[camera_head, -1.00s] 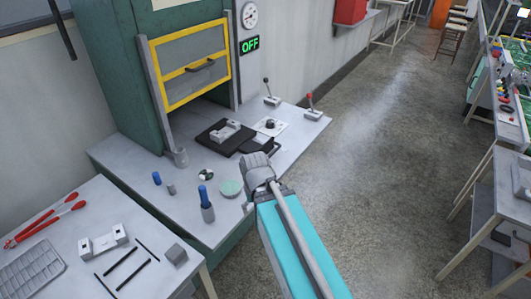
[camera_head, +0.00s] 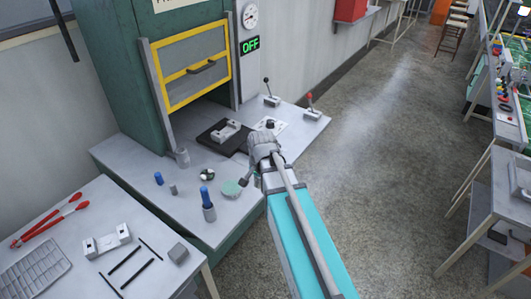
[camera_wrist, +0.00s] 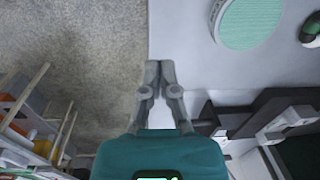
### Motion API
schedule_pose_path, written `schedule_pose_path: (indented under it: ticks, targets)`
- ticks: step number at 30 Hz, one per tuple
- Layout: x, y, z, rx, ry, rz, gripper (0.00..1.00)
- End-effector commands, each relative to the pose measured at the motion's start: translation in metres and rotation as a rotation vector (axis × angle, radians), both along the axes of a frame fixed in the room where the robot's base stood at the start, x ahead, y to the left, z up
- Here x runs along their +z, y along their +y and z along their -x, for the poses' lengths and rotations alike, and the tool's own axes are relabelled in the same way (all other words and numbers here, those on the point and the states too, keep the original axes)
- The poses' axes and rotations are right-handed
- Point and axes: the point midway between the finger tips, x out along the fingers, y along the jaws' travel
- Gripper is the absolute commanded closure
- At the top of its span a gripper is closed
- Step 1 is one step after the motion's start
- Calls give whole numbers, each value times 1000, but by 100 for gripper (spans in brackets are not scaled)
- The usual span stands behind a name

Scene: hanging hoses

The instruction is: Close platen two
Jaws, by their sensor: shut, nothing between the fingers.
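A green press (camera_head: 110,75) stands at the back left, its yellow-framed guard (camera_head: 194,68) raised above a dark opening. On the grey bench before it lies a black plate (camera_head: 208,138) carrying a light grey block (camera_head: 227,131). No label marks platen two, so I cannot tell which part it is. My gripper (camera_head: 244,181) is shut and empty, pointing down beside a pale green disc (camera_head: 231,188). In the wrist view my gripper (camera_wrist: 159,68) is over the bench's edge, with the disc (camera_wrist: 250,22) at upper right. My arm hides part of the area right of the black plate.
Two levers, one black-knobbed (camera_head: 268,93) and one red-knobbed (camera_head: 310,104), stand at the bench's far right. A blue-topped bottle (camera_head: 207,200) stands left of the disc. A side table (camera_head: 75,245) holds red-handled tongs (camera_head: 45,222).

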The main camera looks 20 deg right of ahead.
Motion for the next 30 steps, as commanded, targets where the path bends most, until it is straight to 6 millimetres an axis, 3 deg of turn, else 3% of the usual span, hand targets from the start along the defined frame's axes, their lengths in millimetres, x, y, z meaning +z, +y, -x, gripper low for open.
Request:
schedule_pose_path:
  ticks: [1, 15, 30]
  targets:
    - [6, -4, -11, -74, -1, -9, 100]
    - [31, -43, -79, -797, 3, -116, 100]
    - [56, -90, -142, -1514, 48, -249, 100]
